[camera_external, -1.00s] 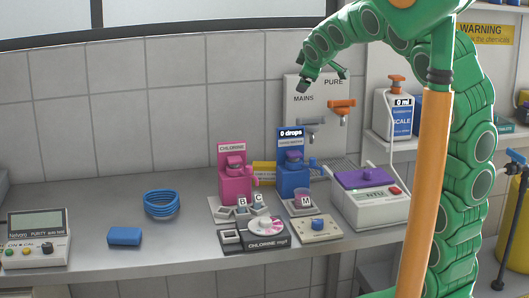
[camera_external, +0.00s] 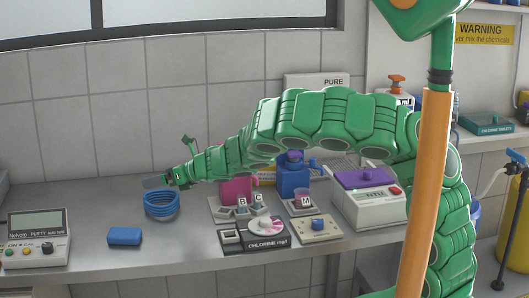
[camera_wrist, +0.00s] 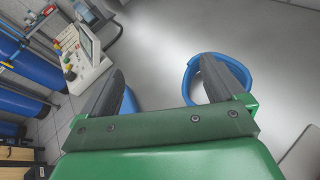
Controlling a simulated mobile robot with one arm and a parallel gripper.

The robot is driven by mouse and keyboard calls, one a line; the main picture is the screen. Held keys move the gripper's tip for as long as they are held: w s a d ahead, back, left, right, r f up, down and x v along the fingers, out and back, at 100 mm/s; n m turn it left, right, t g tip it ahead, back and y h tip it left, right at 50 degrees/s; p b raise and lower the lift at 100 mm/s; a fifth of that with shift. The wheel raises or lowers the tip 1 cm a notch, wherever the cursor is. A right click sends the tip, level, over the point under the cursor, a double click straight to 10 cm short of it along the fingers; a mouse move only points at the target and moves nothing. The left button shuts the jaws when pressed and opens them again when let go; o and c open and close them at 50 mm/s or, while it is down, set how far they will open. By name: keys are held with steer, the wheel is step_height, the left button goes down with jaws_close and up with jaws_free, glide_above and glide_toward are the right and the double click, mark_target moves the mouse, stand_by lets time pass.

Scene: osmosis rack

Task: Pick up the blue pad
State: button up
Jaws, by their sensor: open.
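The blue pad (camera_external: 125,236) is a small rectangular block lying flat on the grey bench, left of the blue coil. My gripper (camera_external: 155,181) is open and empty above the bench. It is just above and behind the coil in the picture, up and to the right of the pad, and apart from it. In the wrist view my gripper (camera_wrist: 163,75) shows two dark fingers spread apart. A blue patch beside the left finger looks like the pad (camera_wrist: 128,103), mostly hidden by that finger.
The blue coil (camera_external: 162,204) lies right of the pad and shows by the right finger in the wrist view (camera_wrist: 240,76). A purity meter (camera_external: 36,240) stands at the left. The chlorine meter (camera_external: 262,236) stands to the right. Bench around the pad is clear.

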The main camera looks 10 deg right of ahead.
mark_target(127, 231)
steer(key=s+a+f+n+g, duration=0.1)
steer(key=s+a+f+n, duration=0.1)
steer(key=s+f, duration=0.1)
steer(key=s+a+f+n+g, duration=0.1)
steer(key=s+f+n+g, duration=0.1)
steer(key=s, duration=0.1)
steer(key=s+a+f+n+g+y, duration=0.1)
steer(key=s+a+f+n, duration=0.1)
steer(key=s+f, duration=0.1)
steer(key=shift+s+a+f, duration=0.3)
steer(key=shift+s, duration=0.05)
steer(key=shift+x, duration=2.45)
steer(key=shift+a+f, duration=0.55)
steer(key=shift+a, duration=0.25)
steer(key=shift+w+a, duration=0.15)
steer(key=shift+a, duration=0.3)
steer(key=shift+c, duration=0.2)
steer(key=c, duration=1)
